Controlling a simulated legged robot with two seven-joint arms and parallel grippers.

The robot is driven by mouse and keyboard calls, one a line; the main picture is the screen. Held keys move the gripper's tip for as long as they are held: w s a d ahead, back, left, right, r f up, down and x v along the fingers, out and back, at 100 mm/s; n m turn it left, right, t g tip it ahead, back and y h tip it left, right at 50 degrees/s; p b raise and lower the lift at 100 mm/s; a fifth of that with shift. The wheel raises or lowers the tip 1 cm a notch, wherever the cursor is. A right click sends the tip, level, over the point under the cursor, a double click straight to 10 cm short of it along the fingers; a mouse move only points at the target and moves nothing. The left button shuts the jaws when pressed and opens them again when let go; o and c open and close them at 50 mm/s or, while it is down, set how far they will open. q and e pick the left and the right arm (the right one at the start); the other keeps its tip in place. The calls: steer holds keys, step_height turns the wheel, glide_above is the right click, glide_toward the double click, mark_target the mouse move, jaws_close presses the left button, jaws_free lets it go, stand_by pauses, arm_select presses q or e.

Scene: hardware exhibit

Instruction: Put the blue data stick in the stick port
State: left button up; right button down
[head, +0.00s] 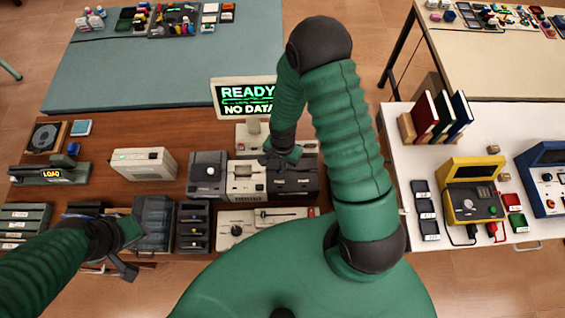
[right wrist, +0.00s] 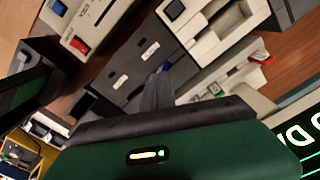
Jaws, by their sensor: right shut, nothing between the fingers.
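My right gripper (head: 268,158) is shut and empty, over the dark grey drive unit (head: 293,180) in the middle of the brown desk. In the right wrist view its closed fingers (right wrist: 158,85) point at the dark panels of this unit (right wrist: 128,62). A small blue piece (right wrist: 163,68) shows right by the fingertips; it may be the blue data stick, and I cannot tell whether it sits in a port. My left gripper (head: 128,252) is low at the left, by a translucent grey box (head: 153,222); its opening is unclear.
A sign (head: 246,98) reading "READY NO DATA" stands behind the units. A beige box (head: 145,163), a grey unit with a white button (head: 207,175) and a slider panel (head: 262,222) crowd the desk. A white table (head: 408,170) with a yellow device (head: 472,190) stands right.

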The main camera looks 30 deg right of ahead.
step_height(320, 180, up, 7)
steer(key=p, duration=0.5)
steer(key=shift+p, duration=0.4)
